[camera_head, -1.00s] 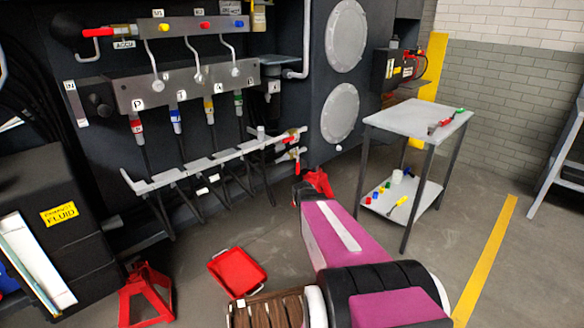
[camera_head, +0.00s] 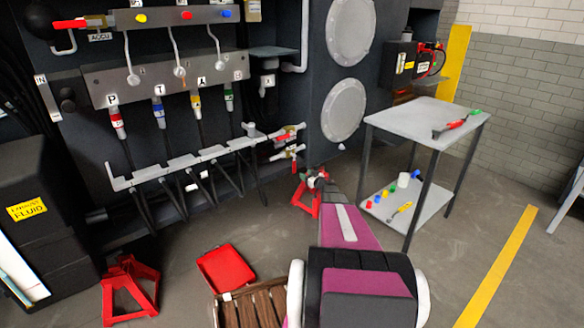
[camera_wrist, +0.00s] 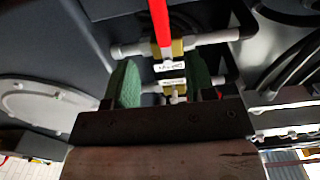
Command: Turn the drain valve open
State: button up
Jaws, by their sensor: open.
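Two small valves with red handles sit on grey pipes at the right end of the hose rack, an upper valve (camera_head: 286,137) and a lower valve (camera_head: 291,153). I cannot tell which is the drain valve, as their tags are unreadable. In the wrist view, a red lever (camera_wrist: 158,20) runs up from a brass body on a grey pipe (camera_wrist: 216,37), across the pipe. A second brass body (camera_wrist: 176,88) shows below it, between the fingers in the picture. My gripper (camera_wrist: 165,84) has green fingers, apart and empty. In the head view, my gripper (camera_head: 317,178) is below and right of the valves.
A red jack stand (camera_head: 306,200) is behind my gripper. A grey cart (camera_head: 425,122) with small parts stands to the right. A red tray (camera_head: 226,268), a wooden crate (camera_head: 255,305) and another red stand (camera_head: 130,288) are on the floor at left.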

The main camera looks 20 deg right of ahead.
aim_at(295, 167)
jog(key=x, duration=1)
jog(key=shift+w+a, duration=0.2)
jog(key=shift+w, duration=0.15)
grip_shut()
